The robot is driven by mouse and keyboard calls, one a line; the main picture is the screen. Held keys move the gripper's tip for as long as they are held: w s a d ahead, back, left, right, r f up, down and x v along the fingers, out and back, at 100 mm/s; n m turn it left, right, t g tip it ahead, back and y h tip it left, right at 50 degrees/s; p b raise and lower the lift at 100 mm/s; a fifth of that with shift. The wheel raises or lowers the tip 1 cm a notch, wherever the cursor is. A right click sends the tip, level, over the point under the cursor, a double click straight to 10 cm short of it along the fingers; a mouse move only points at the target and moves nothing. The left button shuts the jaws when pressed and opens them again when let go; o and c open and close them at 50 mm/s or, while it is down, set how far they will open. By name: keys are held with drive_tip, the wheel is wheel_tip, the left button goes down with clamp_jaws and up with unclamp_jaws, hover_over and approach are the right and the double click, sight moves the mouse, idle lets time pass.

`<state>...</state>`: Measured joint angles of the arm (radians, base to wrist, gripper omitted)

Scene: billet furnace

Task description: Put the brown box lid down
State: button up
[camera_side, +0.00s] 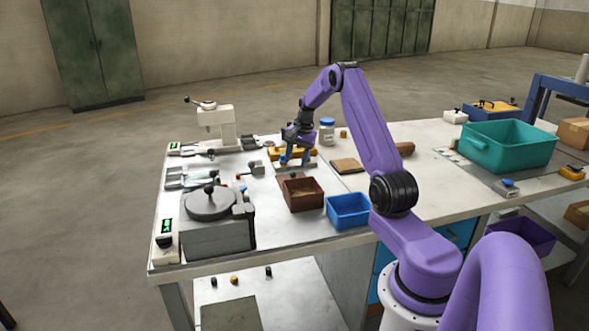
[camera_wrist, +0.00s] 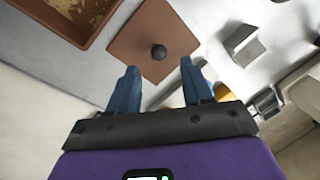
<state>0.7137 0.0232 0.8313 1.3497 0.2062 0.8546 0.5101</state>
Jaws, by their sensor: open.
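The brown box lid (camera_wrist: 155,35) is a flat reddish-brown square with a dark round knob in its middle. In the wrist view it lies flat over the grey tabletop, beside the open brown box (camera_wrist: 90,42) and apart from it. In the side view the brown box (camera_side: 304,202) stands on the table in front of my gripper (camera_side: 295,160). My gripper's blue fingers (camera_wrist: 157,72) are spread apart with nothing between them, and the knob shows just beyond their tips. The lid is hard to make out in the side view.
A blue bin (camera_side: 348,218) stands right of the brown box. A flat brown square board (camera_side: 347,166) and a blue-capped jar (camera_side: 327,132) are further back. A grey machine with a round top (camera_side: 211,205) stands at the left. Bare table lies in front of the box.

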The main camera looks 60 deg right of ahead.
wheel_tip(320, 180, up, 6)
drive_tip(key=s, duration=0.1)
drive_tip(key=w+a+r+n, duration=0.2)
drive_tip(key=w+a+n, duration=0.15)
drive_tip(key=a, duration=0.75)
drive_tip(key=s+a+r+n, duration=0.1)
drive_tip(key=s+a+n, duration=0.1)
drive_tip(key=a, duration=0.6)
drive_tip(key=s+a+r+n+g, duration=0.1)
drive_tip(key=s+a+n, duration=0.2)
drive_tip(key=a, duration=0.5)
drive_tip(key=s+a+r+n, duration=0.1)
drive_tip(key=s+a+n, duration=0.1)
drive_tip(key=a+n, duration=0.3)
drive_tip(key=shift+s+a+r+g+y, duration=0.15)
drive_tip(key=shift+a, duration=0.85)
drive_tip(key=shift+s+a+r+g+y, duration=0.1)
drive_tip(key=shift+a+r+g+y, duration=0.05)
drive_tip(key=shift+a, duration=0.8)
drive_tip(key=s+a+n, duration=0.5)
drive_tip(key=s, duration=0.4)
drive_tip(key=s+a+n, duration=0.5)
drive_tip(key=s, duration=0.4)
drive_tip(key=s+d+f+n, duration=0.1)
drive_tip(key=s+n, duration=0.4)
drive_tip(key=s, duration=0.4)
drive_tip(key=shift+s+f, duration=0.15)
drive_tip(key=shift+f, duration=0.1)
